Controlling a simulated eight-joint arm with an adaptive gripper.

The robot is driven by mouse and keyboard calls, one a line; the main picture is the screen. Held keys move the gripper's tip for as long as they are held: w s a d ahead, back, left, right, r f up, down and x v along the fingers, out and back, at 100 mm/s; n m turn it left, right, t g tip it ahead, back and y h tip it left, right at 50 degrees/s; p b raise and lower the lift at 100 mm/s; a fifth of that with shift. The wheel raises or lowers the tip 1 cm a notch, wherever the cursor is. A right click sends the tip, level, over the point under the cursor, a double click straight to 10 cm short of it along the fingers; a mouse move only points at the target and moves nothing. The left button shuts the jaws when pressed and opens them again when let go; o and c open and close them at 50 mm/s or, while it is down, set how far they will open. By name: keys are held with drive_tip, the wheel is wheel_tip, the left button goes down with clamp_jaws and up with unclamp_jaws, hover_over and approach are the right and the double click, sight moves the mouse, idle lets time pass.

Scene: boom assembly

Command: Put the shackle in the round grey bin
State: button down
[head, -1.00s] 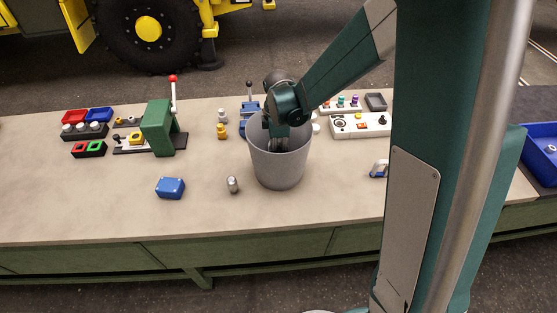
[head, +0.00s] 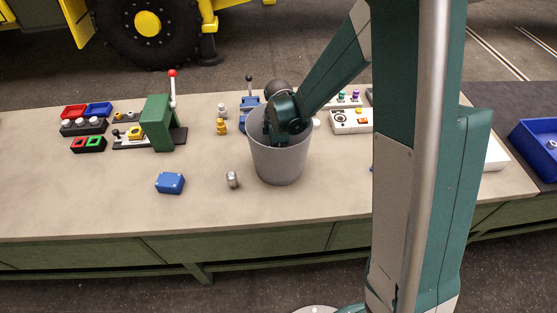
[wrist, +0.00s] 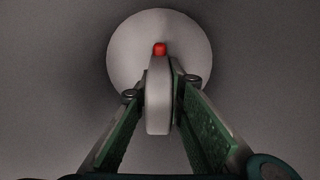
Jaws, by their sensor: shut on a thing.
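The round grey bin (head: 280,160) stands upright on the bench, open at the top. My gripper reaches down into it, and the bin wall hides its fingers in the head view. In the wrist view my gripper (wrist: 157,88) is shut on the shackle (wrist: 158,105), a pale grey rounded piece seen edge-on with a red end (wrist: 160,48). The shackle is inside the bin, over its pale round floor (wrist: 130,40). I cannot tell whether it touches the floor. The shackle is hidden in the head view.
A small grey cylinder (head: 232,180) and a blue box (head: 170,183) lie left of the bin. A green lever stand (head: 158,122) is farther left. A white control panel (head: 350,121) is behind right. The front bench top is mostly clear. My arm hides part of the right side.

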drive_tip(key=shift+f, duration=1.05)
drive_tip(key=shift+f+b, duration=0.2)
drive_tip(key=shift+b, duration=0.1)
drive_tip(key=c, duration=2.4)
unclamp_jaws()
drive_tip(key=shift+r, duration=0.15)
drive_tip(key=shift+r+p, duration=0.8)
drive_tip(key=shift+r, duration=5.25)
